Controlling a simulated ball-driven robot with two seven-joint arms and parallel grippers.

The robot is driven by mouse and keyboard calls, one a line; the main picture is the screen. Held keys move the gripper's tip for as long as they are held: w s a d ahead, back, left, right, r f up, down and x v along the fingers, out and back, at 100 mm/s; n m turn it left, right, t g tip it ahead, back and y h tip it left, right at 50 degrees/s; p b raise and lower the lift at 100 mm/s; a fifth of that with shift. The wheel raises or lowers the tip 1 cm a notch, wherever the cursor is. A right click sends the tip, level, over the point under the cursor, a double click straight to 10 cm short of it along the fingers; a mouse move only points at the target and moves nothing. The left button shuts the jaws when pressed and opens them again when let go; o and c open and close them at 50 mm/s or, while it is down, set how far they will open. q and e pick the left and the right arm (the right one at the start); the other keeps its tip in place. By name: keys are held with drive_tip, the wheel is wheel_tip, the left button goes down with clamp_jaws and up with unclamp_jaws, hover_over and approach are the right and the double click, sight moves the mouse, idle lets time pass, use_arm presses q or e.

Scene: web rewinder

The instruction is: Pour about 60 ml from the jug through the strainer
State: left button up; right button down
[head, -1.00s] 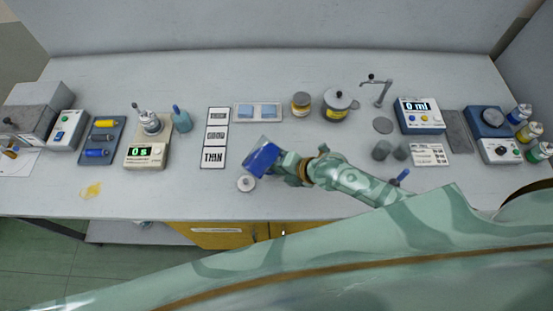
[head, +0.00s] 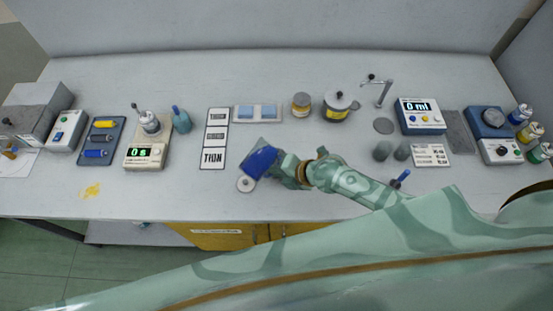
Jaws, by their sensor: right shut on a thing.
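My right gripper (head: 278,165) reaches in from the right, low over the front middle of the bench. It is shut on a blue thing (head: 260,162) that looks like the jug, held tilted with its lower end toward the front left. A small pale round piece with a darker middle (head: 245,185), perhaps the strainer, is just below that end and partly covered by it. I cannot tell whether they touch, and no stream of liquid shows. The display unit (head: 419,115) at the right reads 0 ml. My left gripper is not in view.
Printed cards (head: 213,158) lie left of the blue thing; a tray with pale blue pads (head: 257,121) lies behind it. Two grey cups (head: 382,151) stand behind my arm.

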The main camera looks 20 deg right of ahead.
drive_tip(key=shift+f+b, duration=0.1)
drive_tip(key=shift+b, duration=0.2)
drive_tip(key=shift+s+a+f+y+b, duration=0.2)
drive_tip(key=shift+a+y+b, duration=0.2)
drive_tip(key=shift+b, duration=0.25)
idle(0.6)
drive_tip(key=shift+b, duration=0.5)
drive_tip(key=r+h+p, duration=0.1)
drive_tip(key=p, duration=0.2)
drive_tip(key=n+p, duration=0.1)
drive_tip(key=p, duration=0.2)
drive_tip(key=shift+w+d+r+t+h, duration=0.1)
drive_tip(key=shift+d+r+t+h, duration=0.1)
drive_tip(key=shift+r+t+h, duration=0.2)
drive_tip(key=shift+r, duration=0.1)
